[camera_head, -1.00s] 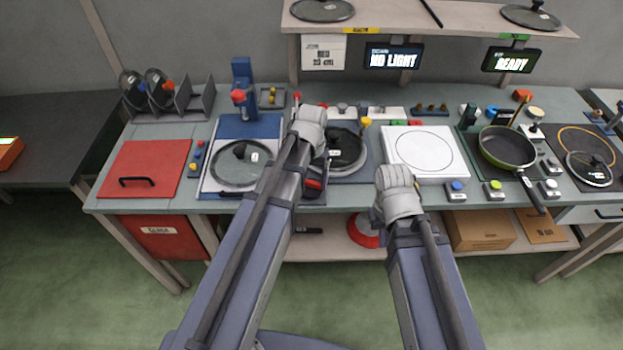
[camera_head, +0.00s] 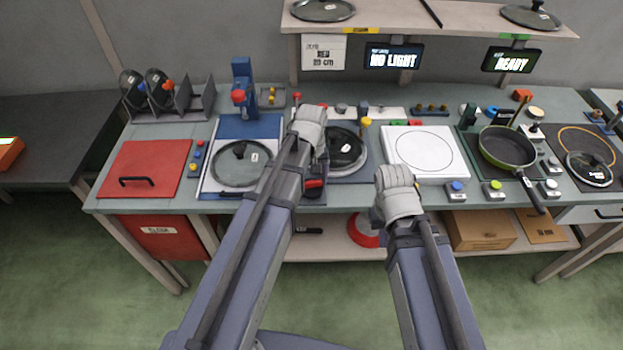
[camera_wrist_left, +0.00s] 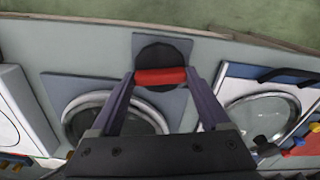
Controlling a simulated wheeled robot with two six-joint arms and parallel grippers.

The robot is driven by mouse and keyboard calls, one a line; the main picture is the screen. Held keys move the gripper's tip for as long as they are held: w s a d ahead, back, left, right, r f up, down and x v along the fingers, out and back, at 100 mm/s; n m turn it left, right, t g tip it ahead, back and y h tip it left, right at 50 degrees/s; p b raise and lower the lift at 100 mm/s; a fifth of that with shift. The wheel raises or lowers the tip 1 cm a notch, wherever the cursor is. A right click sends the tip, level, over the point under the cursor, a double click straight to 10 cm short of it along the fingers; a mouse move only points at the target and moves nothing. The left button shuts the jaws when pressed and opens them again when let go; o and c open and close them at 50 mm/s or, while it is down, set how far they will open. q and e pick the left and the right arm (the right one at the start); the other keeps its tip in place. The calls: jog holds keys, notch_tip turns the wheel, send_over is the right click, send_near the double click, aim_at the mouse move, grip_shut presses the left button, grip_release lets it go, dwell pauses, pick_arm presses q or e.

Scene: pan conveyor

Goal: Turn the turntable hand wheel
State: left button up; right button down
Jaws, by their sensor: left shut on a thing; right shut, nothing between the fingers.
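The hand wheel is a dark disc (camera_wrist_left: 160,55) on a grey plate at the table's front edge, with a red grip bar (camera_wrist_left: 160,77) across it. My left gripper (camera_wrist_left: 161,78) is shut on that red bar, one finger at each end. The red bar (camera_head: 315,183) also shows beside my left wrist in the head view. The turntable (camera_head: 362,163) is just behind and right of the wheel, with a dark glass lid (camera_head: 347,146) on it, partly hidden by my left arm. My right gripper (camera_head: 377,217) is mostly hidden under its wrist, shut and empty, before the table edge.
A glass lid (camera_head: 240,165) lies on a blue-and-white station to the left. A white square plate (camera_head: 419,152) is to the right, then a green pan (camera_head: 507,147) with its handle over the front edge. Screens (camera_head: 394,57) hang under the shelf. Buttons line the front right.

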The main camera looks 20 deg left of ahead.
aim_at(312, 182)
dwell(0.3)
pick_arm(q)
jog(key=o, duration=1.2)
notch_tip(312, 182, up, 8)
jog(key=p, duration=0.8)
jog(key=shift+f, duration=0.1)
